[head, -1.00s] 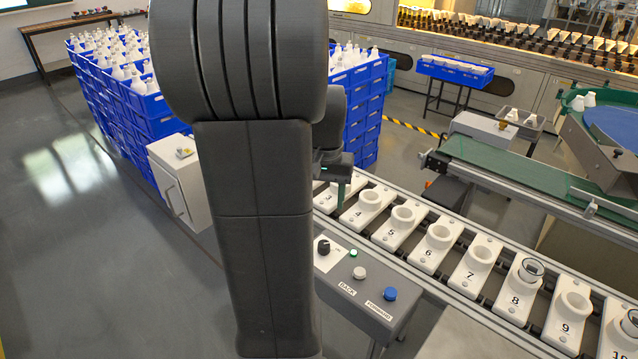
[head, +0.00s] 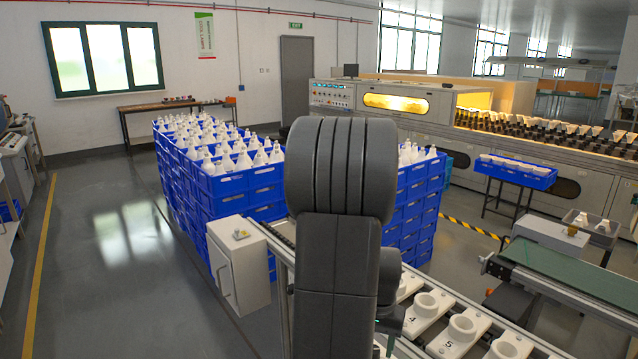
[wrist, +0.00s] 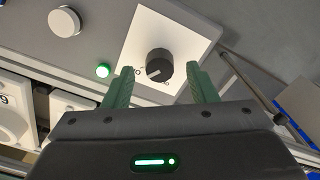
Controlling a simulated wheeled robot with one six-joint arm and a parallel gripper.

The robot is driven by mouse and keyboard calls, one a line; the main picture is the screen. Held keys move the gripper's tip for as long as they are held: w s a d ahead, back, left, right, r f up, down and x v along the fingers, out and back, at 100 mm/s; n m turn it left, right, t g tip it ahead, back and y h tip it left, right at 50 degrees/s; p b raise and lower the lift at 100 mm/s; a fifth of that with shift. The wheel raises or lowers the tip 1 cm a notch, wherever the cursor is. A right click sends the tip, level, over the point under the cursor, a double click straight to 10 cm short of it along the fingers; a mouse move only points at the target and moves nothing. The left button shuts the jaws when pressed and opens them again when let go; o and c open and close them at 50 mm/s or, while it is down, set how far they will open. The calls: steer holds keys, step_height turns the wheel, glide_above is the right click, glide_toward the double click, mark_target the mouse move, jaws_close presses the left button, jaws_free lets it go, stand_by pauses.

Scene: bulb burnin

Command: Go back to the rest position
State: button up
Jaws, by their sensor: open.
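My gripper (wrist: 160,92) shows in the wrist view with its two green fingers apart and nothing between them. Beyond the fingertips is a black rotary knob (wrist: 159,66) on a white plate of the control panel. Whether the fingers touch the knob I cannot tell; it appears beyond them. A lit green lamp (wrist: 103,70) and a white button (wrist: 63,21) are to the left of the knob. In the head view my arm fills the middle and hides the panel; the fingers are not clear there.
A conveyor with numbered white sockets (head: 460,332) runs at the lower right. Stacked blue crates (head: 235,182) of bulbs stand behind my arm, with a white cabinet (head: 240,270) in front. A green belt (head: 570,270) lies at the right. Open floor (head: 110,270) is at the left.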

steer(key=shift+f, duration=0.45)
steer(key=shift+r, duration=0.1)
